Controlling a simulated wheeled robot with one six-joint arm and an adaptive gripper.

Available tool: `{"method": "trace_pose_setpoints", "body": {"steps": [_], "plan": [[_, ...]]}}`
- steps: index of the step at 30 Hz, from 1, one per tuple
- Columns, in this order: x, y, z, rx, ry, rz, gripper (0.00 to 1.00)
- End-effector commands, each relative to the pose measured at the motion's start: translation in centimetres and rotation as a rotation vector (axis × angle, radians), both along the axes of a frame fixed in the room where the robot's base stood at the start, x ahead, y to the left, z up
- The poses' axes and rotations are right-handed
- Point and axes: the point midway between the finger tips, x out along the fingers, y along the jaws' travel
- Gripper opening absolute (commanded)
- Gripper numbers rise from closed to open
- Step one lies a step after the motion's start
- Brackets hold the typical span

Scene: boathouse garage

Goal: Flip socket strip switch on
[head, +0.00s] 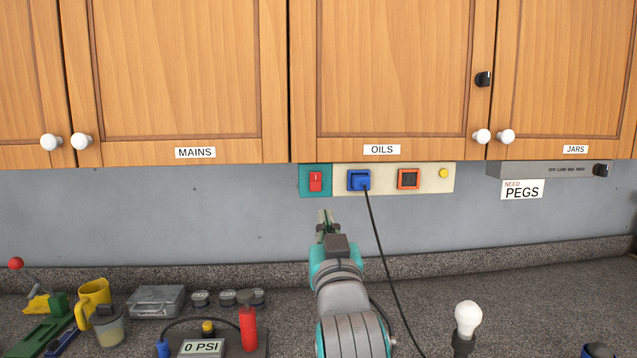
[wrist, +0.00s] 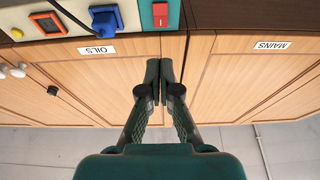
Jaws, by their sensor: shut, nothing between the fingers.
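The socket strip (head: 426,184) is a cream panel under the cupboards, with a teal section at its left end. A red rocker switch (head: 316,181) with a white mark near its top sits on the teal section. It also shows at the top of the wrist view (wrist: 160,14). My gripper (head: 325,216) is shut and empty. In the head view it appears below the switch and slightly right. In the wrist view its fingertips (wrist: 166,66) appear in line with the switch, with an apparent gap between them. I cannot tell which way the rocker is tilted.
A blue plug (head: 358,180) with a black cable sits right of the switch; the cable hangs beside my arm. An orange-framed socket (head: 408,179) and yellow button (head: 443,173) lie further right. Wooden cupboards (head: 380,70) overhang. A light bulb (head: 467,317) and PSI device (head: 203,346) stand on the counter.

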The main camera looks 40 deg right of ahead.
Motion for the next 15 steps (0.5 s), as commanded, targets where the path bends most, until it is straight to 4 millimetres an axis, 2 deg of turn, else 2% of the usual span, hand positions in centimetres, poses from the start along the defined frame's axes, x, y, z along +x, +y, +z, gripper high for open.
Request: {"method": "trace_pose_setpoints", "body": {"steps": [8,15], "plan": [[1.4,-1.0,0.6,-0.001,0.000,-0.001,0.00],[4.8,-3.3,1.9,-0.001,0.000,-0.001,0.00]]}}
